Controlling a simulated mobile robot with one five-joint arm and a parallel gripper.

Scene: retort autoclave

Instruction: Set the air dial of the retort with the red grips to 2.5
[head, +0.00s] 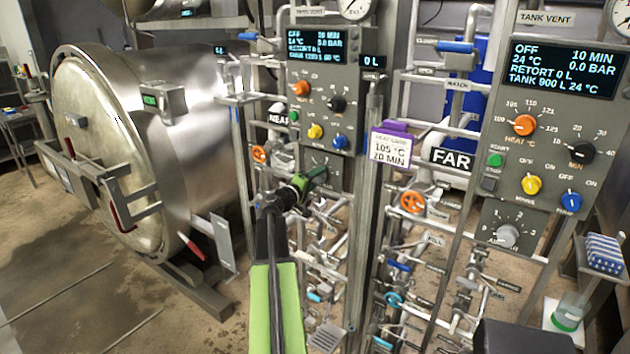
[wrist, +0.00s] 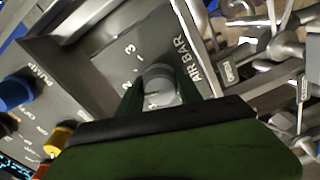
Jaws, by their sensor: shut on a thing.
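The large steel retort (head: 130,150) at the left of the head view has red-ended grips (head: 192,248). My gripper (head: 303,186) reaches to the lower box of the near panel (head: 322,168). In the wrist view my gripper (wrist: 160,95) is shut on the grey air dial (wrist: 160,76), with one green finger on each side. The scale beside it shows 2 and 3 and the words AIR BAR. The dial's pointer is too unclear to read. In the head view this dial is hidden by my gripper.
The far panel (head: 565,105) at the right has its own grey air dial (head: 507,236). A FAR sign (head: 452,158) and a purple-topped card (head: 390,147) hang between the panels. Pipes and valves crowd below my gripper. Open floor lies at the lower left.

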